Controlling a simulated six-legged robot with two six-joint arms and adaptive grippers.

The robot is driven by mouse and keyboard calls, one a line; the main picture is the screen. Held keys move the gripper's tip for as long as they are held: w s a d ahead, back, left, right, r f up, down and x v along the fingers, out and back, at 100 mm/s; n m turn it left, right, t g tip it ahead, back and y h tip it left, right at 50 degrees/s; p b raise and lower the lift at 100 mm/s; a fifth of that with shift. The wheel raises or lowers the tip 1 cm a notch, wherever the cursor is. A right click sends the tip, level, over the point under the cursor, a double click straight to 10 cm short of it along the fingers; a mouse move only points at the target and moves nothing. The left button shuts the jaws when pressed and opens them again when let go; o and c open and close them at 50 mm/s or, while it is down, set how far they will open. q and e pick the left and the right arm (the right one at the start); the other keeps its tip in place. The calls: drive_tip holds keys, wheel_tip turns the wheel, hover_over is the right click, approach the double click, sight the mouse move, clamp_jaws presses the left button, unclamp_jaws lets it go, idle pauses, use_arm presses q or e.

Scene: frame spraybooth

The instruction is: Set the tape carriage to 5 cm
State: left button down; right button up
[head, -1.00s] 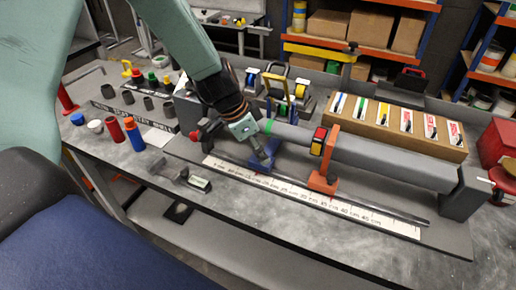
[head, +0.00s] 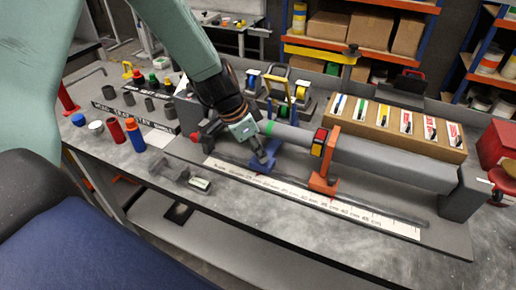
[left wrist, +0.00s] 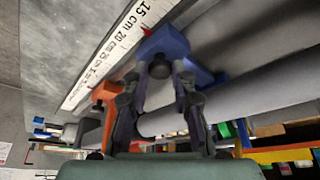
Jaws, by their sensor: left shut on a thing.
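A red pointer (left wrist: 147,31) on the carriage stands by the white scale (left wrist: 112,48), close to the 15 cm mark. The scale also runs along the front in the head view (head: 360,214). My right gripper is not in view.
An orange carriage (head: 323,181) with a red and yellow block (head: 319,141) stands to the right on the same rail. A box of cards (head: 390,127) stands behind the tube.

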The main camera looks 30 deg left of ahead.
use_arm(q)
drive_tip(key=shift+a+r+p, duration=0.1)
drive_tip(key=shift+a+p, duration=0.25)
drive_tip(key=shift+p, duration=0.1)
drive_tip(key=a+p, duration=0.5)
drive_tip(key=a, duration=0.4)
drive_tip(key=shift+s, duration=0.2)
drive_tip(key=shift+a, duration=0.55)
drive_tip(key=shift+d, duration=0.1)
drive_tip(key=c, duration=1.5)
unclamp_jaws()
drive_tip(key=o, duration=0.4)
drive_tip(key=shift+a+f, duration=0.2)
drive_tip(key=shift+d, duration=0.1)
drive_tip(key=shift+d+r, duration=0.1)
drive_tip(key=shift+r, duration=0.05)
